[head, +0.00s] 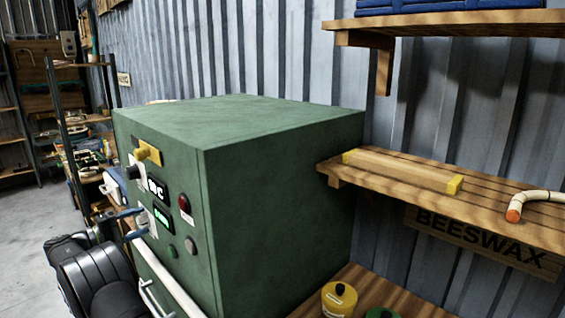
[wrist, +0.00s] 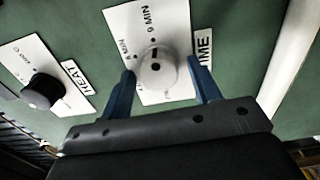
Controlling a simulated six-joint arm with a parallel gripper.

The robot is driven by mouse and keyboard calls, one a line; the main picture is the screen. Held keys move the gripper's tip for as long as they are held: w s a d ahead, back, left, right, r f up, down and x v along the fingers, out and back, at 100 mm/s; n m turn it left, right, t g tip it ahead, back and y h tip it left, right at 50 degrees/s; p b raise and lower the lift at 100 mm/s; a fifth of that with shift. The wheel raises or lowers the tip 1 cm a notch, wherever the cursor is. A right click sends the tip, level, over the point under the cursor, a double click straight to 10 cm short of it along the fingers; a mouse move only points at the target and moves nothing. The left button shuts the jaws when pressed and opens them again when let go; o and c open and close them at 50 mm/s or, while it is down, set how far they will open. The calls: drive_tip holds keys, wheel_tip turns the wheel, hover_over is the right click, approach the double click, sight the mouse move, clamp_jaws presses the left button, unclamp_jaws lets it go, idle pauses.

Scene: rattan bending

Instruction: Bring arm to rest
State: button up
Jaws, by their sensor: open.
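My gripper (wrist: 166,82) is open at the front panel of the green steam cabinet (head: 285,185). Its two blue fingers stand on either side of the pale round TIME knob (wrist: 157,70) in the wrist view. I cannot tell whether they touch it. The knob sits on a white dial plate marked "9 MIN". The dark HEAT knob (wrist: 42,90) is to the left of the fingers. In the head view my gripper (head: 130,224) is at the panel's lower left, with the black arm below it.
A long handle (head: 160,285) runs below. At the right are a wooden shelf (head: 485,190), a curved pale rod (head: 535,200) and a yellow tin (head: 339,299).

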drive_tip(key=shift+n, duration=1.1)
drive_tip(key=o, duration=0.9)
drive_tip(key=shift+o, duration=0.2)
drive_tip(key=shift+s+a+f, duration=0.1)
drive_tip(key=shift+s, duration=0.15)
drive_tip(key=s+f+n, duration=0.1)
drive_tip(key=s+n, duration=1.4)
drive_tip(key=s, duration=1)
drive_tip(key=x, duration=1)
drive_tip(key=shift+d+f, duration=0.25)
drive_tip(key=shift+s, duration=0.2)
